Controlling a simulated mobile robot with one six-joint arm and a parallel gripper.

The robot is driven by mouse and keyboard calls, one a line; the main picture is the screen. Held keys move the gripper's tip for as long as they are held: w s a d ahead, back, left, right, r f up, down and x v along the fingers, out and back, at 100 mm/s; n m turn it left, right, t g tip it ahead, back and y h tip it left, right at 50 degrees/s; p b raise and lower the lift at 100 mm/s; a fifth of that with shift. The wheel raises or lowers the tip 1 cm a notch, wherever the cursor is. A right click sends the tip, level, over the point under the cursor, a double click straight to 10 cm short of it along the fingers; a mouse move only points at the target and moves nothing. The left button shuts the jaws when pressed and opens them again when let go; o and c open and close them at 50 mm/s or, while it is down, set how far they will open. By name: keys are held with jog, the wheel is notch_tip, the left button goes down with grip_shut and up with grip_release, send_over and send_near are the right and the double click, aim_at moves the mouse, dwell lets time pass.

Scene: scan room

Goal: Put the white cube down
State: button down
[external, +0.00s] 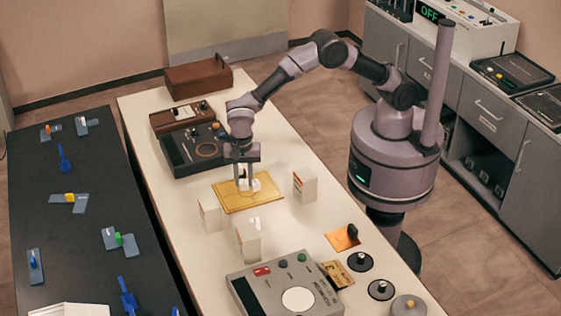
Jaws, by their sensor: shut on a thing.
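My gripper (243,181) points straight down over a yellow board (234,203) on the cream table. It is shut on the white cube (244,185), which shows small and pale between the fingertips. The cube is at or just above the board; I cannot tell whether it touches. A small white patch shows just right of the fingers, too small to make out.
White boxes stand close to the board: one at right (305,185), one at left (210,214), one in front (248,240). A dark device (193,150) lies behind. A grey console (285,287) and round dark discs (360,261) are nearer the front.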

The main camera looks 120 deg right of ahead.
aim_at(244, 181)
notch_tip(244, 181, down, 3)
jog(key=shift+f+b, duration=0.2)
jog(key=shift+b, duration=0.55)
jog(key=shift+r, duration=0.15)
jog(key=c, duration=1.6)
grip_release()
jog(key=shift+f, duration=0.2)
jog(key=o, duration=0.5)
jog(key=shift+c, duration=0.2)
jog(key=shift+r, duration=0.15)
